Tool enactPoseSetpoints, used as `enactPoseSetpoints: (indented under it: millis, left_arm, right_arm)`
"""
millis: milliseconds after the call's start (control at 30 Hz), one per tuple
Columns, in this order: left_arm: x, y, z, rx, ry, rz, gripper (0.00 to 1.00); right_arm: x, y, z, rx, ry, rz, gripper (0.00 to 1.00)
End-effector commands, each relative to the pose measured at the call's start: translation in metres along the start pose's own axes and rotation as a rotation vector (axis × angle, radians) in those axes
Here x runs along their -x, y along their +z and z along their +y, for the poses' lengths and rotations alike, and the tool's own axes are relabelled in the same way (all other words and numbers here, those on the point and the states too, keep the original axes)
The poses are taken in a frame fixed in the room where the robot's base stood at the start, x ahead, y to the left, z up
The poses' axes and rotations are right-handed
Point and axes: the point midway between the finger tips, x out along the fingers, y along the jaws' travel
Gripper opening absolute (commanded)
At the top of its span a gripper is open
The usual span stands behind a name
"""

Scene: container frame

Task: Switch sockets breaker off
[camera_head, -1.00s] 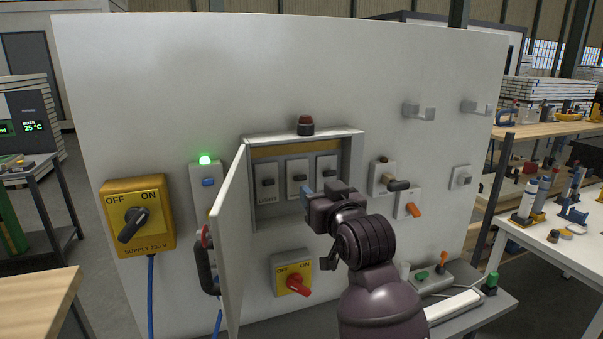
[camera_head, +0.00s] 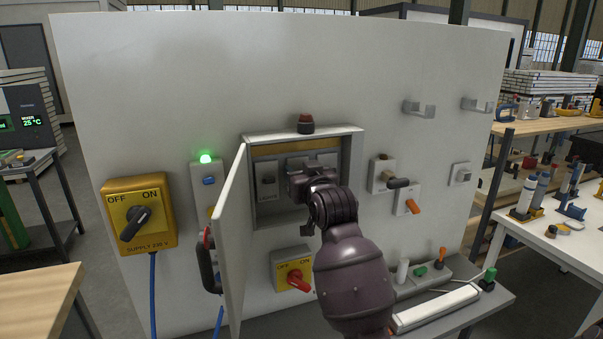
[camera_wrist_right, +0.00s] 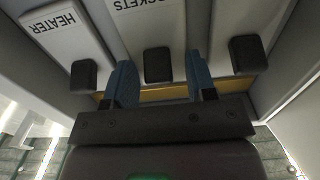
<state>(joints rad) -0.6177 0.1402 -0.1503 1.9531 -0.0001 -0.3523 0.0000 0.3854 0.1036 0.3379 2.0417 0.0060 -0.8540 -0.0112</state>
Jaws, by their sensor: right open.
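The sockets breaker (camera_wrist_right: 157,64) is the middle one of three grey breakers in the open breaker box (camera_head: 352,170). Its label reads upside down in the right wrist view, and its black toggle sits between my fingertips. My right gripper (camera_wrist_right: 162,82) is open, with one blue finger on each side of the toggle; I cannot tell whether they touch it. In the head view my right gripper (camera_head: 298,184) hides most of this breaker. The lights breaker (camera_head: 267,182) is on the left. The heater breaker (camera_wrist_right: 68,35) is on the other side. My left gripper is out of view.
The box door (camera_head: 235,235) stands open on the left. A red rotary switch (camera_head: 296,277) is below the box, and a yellow supply switch (camera_head: 138,218) is at far left. A green lamp (camera_head: 205,158) is lit. Toggles and hooks are on the panel's right.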

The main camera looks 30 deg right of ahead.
Motion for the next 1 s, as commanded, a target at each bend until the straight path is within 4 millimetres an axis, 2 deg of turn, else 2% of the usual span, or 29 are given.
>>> enactPoseSetpoints:
  millis: [133, 400, 467, 767, 1000]
  left_arm:
    - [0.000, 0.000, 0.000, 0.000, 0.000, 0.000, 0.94]
    - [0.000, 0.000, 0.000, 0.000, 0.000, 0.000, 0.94]
    - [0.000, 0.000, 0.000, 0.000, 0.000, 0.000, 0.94]
    - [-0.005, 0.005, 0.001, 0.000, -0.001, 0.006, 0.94]
    - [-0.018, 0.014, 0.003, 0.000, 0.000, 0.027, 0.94]
  right_arm:
    - [0.000, 0.000, 0.000, 0.000, 0.000, 0.000, 0.50]
    - [0.000, 0.000, 0.000, 0.000, 0.000, 0.000, 0.08]
    - [0.000, 0.000, 0.000, 0.000, 0.000, 0.000, 0.02]
    - [0.001, 0.003, 0.000, 0.001, 0.000, 0.045, 0.02]
    - [0.003, 0.011, 0.000, 0.001, 0.000, 0.187, 0.02]
